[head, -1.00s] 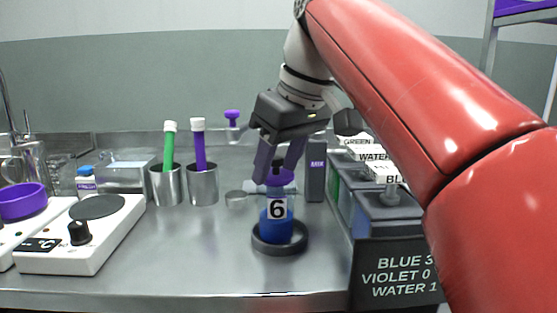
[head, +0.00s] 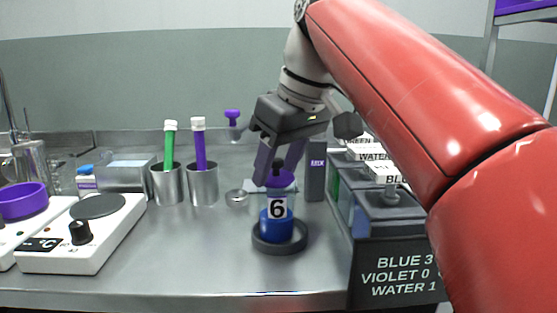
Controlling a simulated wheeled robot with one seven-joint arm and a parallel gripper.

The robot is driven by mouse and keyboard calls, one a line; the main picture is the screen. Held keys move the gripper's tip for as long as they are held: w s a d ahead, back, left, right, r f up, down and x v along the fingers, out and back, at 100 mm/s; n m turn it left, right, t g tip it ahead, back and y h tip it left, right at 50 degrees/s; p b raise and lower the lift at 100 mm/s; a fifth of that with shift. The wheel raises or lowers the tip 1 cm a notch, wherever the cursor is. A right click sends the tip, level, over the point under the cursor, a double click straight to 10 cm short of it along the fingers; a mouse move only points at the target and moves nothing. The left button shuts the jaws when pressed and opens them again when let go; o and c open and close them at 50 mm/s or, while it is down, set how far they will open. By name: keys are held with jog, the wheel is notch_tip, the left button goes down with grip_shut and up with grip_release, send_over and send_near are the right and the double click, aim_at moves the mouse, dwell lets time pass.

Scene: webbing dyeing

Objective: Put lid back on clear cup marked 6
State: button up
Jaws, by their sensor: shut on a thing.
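The clear cup marked 6 (head: 277,208) stands upright in a dark round holder (head: 280,245) on the steel bench, with blue liquid in its lower part. The lid is at the height of the cup's mouth. The fingers partly hide the lid and the rim, so I cannot tell whether the lid is seated or just above it.
Labelled tanks (head: 388,215) stand close on the right, with a dark upright block (head: 315,170) behind the cup. Metal beakers (head: 202,185) holding green and purple tubes and a white hotplate (head: 85,235) stand to the left. The bench in front is clear.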

dwell(0.9)
jog(key=o, duration=1)
jog(key=shift+o, duration=0.6)
jog(key=o, duration=0.4)
notch_tip(320, 180, up, 3)
jog(key=p, duration=0.3)
jog(key=shift+f, duration=0.2)
jog(key=shift+r, duration=2.2)
